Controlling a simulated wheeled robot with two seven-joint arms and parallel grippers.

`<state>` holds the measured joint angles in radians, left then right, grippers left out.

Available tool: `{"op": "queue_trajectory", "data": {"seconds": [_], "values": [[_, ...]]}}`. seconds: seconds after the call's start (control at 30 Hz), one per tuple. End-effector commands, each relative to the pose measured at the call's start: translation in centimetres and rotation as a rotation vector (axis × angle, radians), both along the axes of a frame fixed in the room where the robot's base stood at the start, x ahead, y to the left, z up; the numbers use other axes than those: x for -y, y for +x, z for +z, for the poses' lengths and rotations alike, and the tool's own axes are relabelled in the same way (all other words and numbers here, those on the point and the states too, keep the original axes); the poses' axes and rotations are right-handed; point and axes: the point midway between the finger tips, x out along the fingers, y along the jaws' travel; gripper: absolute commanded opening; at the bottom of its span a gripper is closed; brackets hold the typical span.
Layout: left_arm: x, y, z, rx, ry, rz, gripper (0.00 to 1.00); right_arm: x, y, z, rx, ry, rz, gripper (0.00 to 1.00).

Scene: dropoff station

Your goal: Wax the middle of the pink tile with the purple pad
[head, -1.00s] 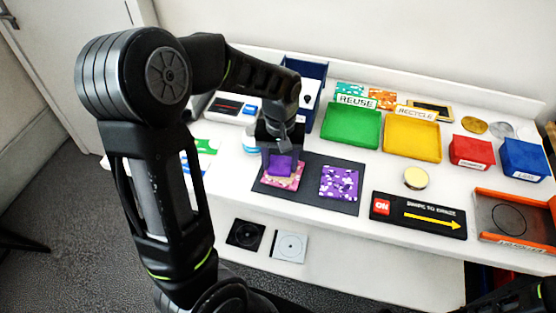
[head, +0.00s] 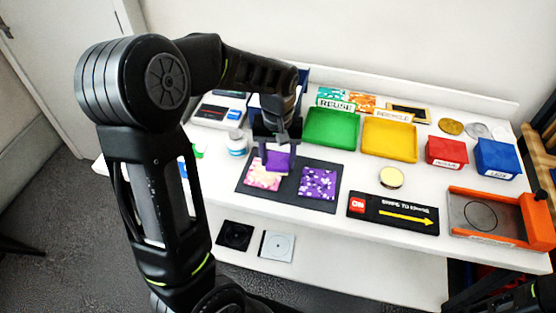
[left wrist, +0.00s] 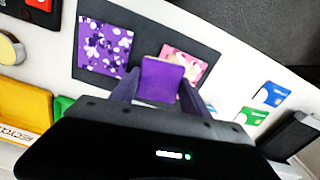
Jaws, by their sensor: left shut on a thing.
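The pink tile (head: 262,177) lies flat on the left of a dark mat (head: 290,197), with a purple-patterned tile (head: 318,183) to its right. My left gripper (head: 278,150) points down and is shut on the purple pad (head: 278,162). The pad overlaps the far right part of the pink tile in the head view. In the left wrist view the pad (left wrist: 161,80) hides part of the pink tile (left wrist: 188,62), while the purple-patterned tile (left wrist: 103,47) is clear. I cannot tell whether the pad touches the tile. My right gripper is not seen.
A green tray (head: 332,128) and a yellow tray (head: 390,140) stand behind the mat to the right. A white jar (head: 237,143) stands left of the gripper. A round tin (head: 391,177) and a black arrow sign (head: 394,213) are on the right.

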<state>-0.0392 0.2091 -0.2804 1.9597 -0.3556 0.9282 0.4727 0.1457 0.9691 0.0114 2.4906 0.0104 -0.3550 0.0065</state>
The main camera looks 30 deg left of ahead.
Motion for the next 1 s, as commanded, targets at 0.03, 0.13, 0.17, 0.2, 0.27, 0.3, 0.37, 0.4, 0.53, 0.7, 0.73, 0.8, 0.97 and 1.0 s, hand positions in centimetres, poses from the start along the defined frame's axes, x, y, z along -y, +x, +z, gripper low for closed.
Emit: {"op": "queue_trajectory", "data": {"seconds": [0.03, 0.13, 0.17, 0.2, 0.27, 0.3, 0.37, 0.4, 0.53, 0.7, 0.73, 0.8, 0.97, 1.0], "values": [[-0.1, 0.1, 0.9, 0.001, 0.0, 0.0, 0.21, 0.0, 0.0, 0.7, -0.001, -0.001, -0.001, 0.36], [-0.2, 0.2, 1.8, 0.001, 0.0, -0.001, 0.21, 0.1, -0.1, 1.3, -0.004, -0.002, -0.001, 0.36], [-0.2, 0.3, 2.0, 0.001, 0.0, -0.001, 0.21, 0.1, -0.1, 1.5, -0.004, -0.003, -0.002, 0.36], [-0.2, 0.3, 2.4, 0.001, 0.0, -0.001, 0.21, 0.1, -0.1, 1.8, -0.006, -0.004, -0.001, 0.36], [-0.3, 0.4, 2.8, 0.0, 0.0, -0.002, 0.21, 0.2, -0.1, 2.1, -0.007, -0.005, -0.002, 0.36], [-0.3, 0.4, 3.1, 0.0, 0.0, -0.002, 0.21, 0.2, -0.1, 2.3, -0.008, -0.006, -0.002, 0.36], [-0.4, 0.4, 3.3, 0.0, 0.0, -0.002, 0.21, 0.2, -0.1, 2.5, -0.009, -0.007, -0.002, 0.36], [-0.4, 0.5, 3.5, 0.0, 0.0, -0.002, 0.21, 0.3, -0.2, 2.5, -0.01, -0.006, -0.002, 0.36], [-0.4, 0.5, 3.5, 0.0, 0.0, -0.002, 0.21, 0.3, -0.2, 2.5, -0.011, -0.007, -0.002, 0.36], [-0.4, 0.5, 3.5, 0.0, 0.0, -0.002, 0.21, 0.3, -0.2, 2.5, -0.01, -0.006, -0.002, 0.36], [-0.4, 0.5, 3.5, 0.0, 0.0, -0.002, 0.21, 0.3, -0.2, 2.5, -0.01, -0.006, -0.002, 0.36], [-0.4, 0.5, 3.5, 0.0, 0.0, -0.002, 0.21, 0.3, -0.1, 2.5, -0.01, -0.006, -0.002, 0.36], [-0.4, 0.5, 3.5, 0.0, 0.0, -0.002, 0.21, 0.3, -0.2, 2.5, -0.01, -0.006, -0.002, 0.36], [-0.4, 0.5, 3.5, 0.0, 0.0, -0.002, 0.21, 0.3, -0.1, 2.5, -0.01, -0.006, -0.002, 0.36]]}}
